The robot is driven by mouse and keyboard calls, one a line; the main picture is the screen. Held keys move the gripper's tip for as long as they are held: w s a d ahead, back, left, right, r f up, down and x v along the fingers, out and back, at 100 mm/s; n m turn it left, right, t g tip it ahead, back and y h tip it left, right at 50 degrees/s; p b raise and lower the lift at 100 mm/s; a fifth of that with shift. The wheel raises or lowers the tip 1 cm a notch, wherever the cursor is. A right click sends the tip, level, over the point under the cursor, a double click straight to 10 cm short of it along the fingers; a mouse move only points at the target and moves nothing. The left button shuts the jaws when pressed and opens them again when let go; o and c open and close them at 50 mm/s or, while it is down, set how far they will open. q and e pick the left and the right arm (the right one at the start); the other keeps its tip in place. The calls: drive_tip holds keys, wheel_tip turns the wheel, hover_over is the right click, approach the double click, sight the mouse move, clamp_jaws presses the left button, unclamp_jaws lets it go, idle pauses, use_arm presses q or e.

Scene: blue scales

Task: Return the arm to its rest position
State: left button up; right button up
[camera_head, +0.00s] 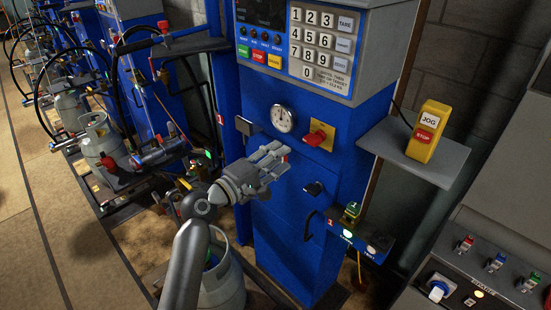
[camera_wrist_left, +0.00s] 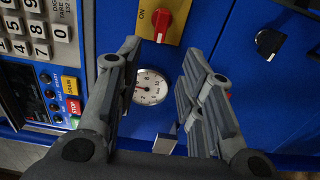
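My left gripper (camera_head: 274,160) is in front of the blue scale cabinet (camera_head: 285,240), with its arm coming up from the bottom of the head view. In the left wrist view the two fingers of the gripper (camera_wrist_left: 160,58) stand apart with nothing between them. Behind them on the cabinet are a round pressure gauge (camera_wrist_left: 150,87) and a red knob on a yellow plate (camera_wrist_left: 163,20). In the head view the gauge (camera_head: 283,118) and the red knob (camera_head: 317,138) sit just above the gripper. I cannot tell the exact gap to the panel. My right gripper is not in view.
A grey shelf (camera_head: 440,165) with a yellow jog/stop box (camera_head: 429,130) sticks out at the right. A grey gas cylinder (camera_head: 222,280) stands behind my forearm. Hoses and more blue scales line the left. A control console (camera_head: 480,275) is at lower right. Open floor (camera_head: 20,220) lies left.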

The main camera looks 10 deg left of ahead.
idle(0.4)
use_arm(q)
drive_tip(key=s+a+f+m+g+y+b, duration=0.15)
drive_tip(key=s+f, duration=0.35)
drive_tip(key=f, duration=1.1)
drive_tip(key=s+a+f+m+g+y, duration=0.1)
drive_tip(key=s+a+f+g+y, duration=0.3)
drive_tip(key=f, duration=1.2)
drive_tip(key=s+a+f+m+g+y+b, duration=0.15)
drive_tip(key=s+f, duration=0.55)
drive_tip(key=f, duration=0.9)
drive_tip(key=s+a+f+m+g+y, duration=0.1)
drive_tip(key=s+a+f+m+g, duration=0.1)
drive_tip(key=s+f, duration=0.5)
drive_tip(key=s+a+f+m+g+y+b, duration=0.1)
drive_tip(key=s+f, duration=0.6)
drive_tip(key=s, duration=1.2)
drive_tip(key=s+a+f+m+g+y+b, duration=0.1)
drive_tip(key=s+a+f+m+g, duration=0.2)
drive_tip(key=s, duration=1)
wheel_tip(320, 180, down, 4)
drive_tip(key=a+m, duration=0.2)
drive_tip(key=m, duration=0.1)
drive_tip(key=shift+m+g+y, duration=0.3)
